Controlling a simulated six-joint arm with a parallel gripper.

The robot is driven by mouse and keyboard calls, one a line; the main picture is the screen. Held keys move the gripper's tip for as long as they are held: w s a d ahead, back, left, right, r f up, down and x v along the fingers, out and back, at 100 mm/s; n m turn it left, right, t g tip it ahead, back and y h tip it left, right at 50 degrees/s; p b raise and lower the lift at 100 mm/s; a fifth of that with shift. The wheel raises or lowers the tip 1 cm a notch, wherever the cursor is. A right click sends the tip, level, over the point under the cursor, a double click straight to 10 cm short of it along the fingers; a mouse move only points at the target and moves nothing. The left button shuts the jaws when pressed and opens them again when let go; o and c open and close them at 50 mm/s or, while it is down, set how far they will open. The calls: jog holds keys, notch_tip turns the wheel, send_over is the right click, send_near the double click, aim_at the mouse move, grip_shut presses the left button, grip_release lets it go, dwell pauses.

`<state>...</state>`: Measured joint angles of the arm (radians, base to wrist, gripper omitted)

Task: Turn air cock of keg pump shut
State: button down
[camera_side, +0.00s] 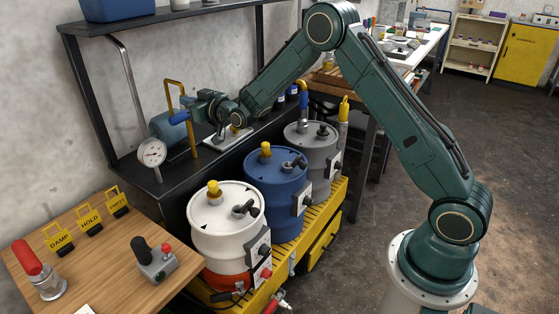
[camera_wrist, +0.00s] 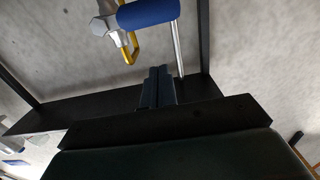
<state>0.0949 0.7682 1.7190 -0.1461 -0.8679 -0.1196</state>
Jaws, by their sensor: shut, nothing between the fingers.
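A blue handle (camera_side: 180,118) stands by a yellow bent pipe (camera_side: 171,88) over the dark shelf. In the wrist view the blue handle (camera_wrist: 148,12) shows at the top, with a silver fitting (camera_wrist: 104,26) at its left and a yellow loop (camera_wrist: 131,48) below. I cannot tell for sure which part is the air cock. My gripper (camera_side: 187,101) is close to the blue handle in the side view. In the wrist view my gripper's dark fingers (camera_wrist: 158,80) are together and empty, below the handle and apart from it in the picture.
White (camera_side: 226,222), blue (camera_side: 276,190) and grey (camera_side: 313,147) drums stand in front on a yellow base. A wooden table (camera_side: 95,255) with a red-handled tool is at lower left.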

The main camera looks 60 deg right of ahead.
jog(key=s, duration=0.8)
jog(key=shift+r, duration=0.25)
jog(key=s+a+r+n+g+y, duration=0.1)
jog(key=s+a+r+g, duration=0.15)
jog(key=s+r, duration=0.4)
jog(key=s+a+r+g, duration=0.2)
jog(key=s+r+g, duration=0.1)
jog(key=s, duration=0.6)
jog(key=s+f+m+g+h, duration=0.1)
jog(key=s+g, duration=0.5)
jog(key=s, duration=2.1)
jog(key=shift+s+d+f, duration=0.3)
jog(key=shift+d+f, duration=0.05)
jog(key=shift+f, duration=0.2)
jog(key=shift+g, duration=0.25)
